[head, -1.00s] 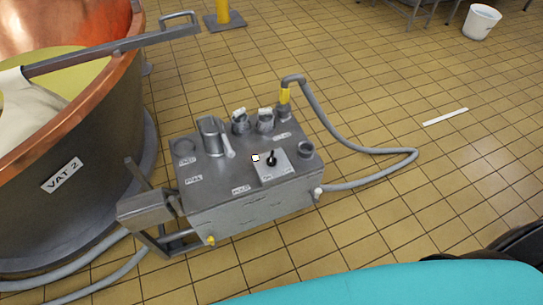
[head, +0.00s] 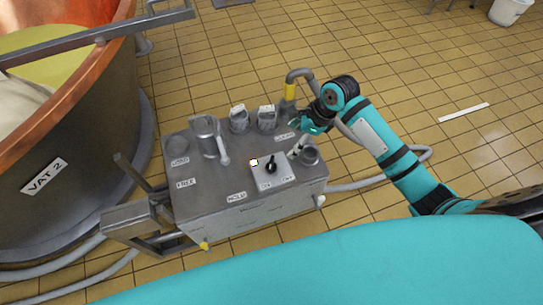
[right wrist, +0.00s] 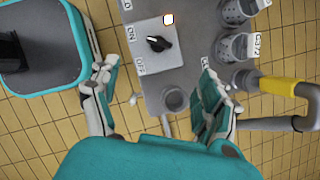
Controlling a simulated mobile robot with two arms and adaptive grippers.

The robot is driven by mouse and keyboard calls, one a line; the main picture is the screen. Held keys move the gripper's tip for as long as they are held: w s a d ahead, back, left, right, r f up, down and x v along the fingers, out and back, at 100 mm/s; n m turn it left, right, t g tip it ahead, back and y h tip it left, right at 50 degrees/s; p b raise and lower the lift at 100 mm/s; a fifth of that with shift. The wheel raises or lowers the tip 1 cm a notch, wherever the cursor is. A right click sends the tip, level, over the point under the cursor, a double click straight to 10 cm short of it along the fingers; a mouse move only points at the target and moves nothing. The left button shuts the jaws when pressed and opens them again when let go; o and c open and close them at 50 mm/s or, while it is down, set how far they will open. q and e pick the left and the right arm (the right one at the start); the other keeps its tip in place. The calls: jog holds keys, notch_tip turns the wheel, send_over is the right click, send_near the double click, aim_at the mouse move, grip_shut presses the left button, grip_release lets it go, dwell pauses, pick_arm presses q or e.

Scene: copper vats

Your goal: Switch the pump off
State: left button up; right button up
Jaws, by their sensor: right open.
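The pump switch is a black knob (head: 271,169) on a pale square plate (head: 282,181) on top of a grey metal unit (head: 250,213). The right wrist view shows the knob (right wrist: 157,43), with ON and OFF labels along the plate's left side. I cannot tell surely which label the knob points to. A small lamp (head: 254,161) at the plate's corner looks lit; it also shows in the right wrist view (right wrist: 168,19). My right gripper (head: 304,138) is open and empty, above the unit's right side, apart from the knob. My left gripper is not in view.
A round socket (head: 309,155) and a hose fitting with a yellow collar (head: 290,92) are close to my right gripper. Metal cups (head: 239,120) and a lever handle (head: 223,153) stand on the unit. The copper vat (head: 85,110) is at left. Floor behind is open.

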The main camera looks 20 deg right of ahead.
aim_at(272, 163)
pick_arm(q)
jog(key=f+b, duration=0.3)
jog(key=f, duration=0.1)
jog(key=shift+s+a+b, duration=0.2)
jog(key=shift+b, duration=0.2)
pick_arm(e)
jog(key=x, duration=1.7)
jog(key=shift+s+f, duration=0.1)
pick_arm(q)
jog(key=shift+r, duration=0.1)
pick_arm(e)
jog(key=c, duration=1.1)
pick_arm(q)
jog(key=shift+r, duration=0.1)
pick_arm(e)
jog(key=shift+c, duration=0.4)
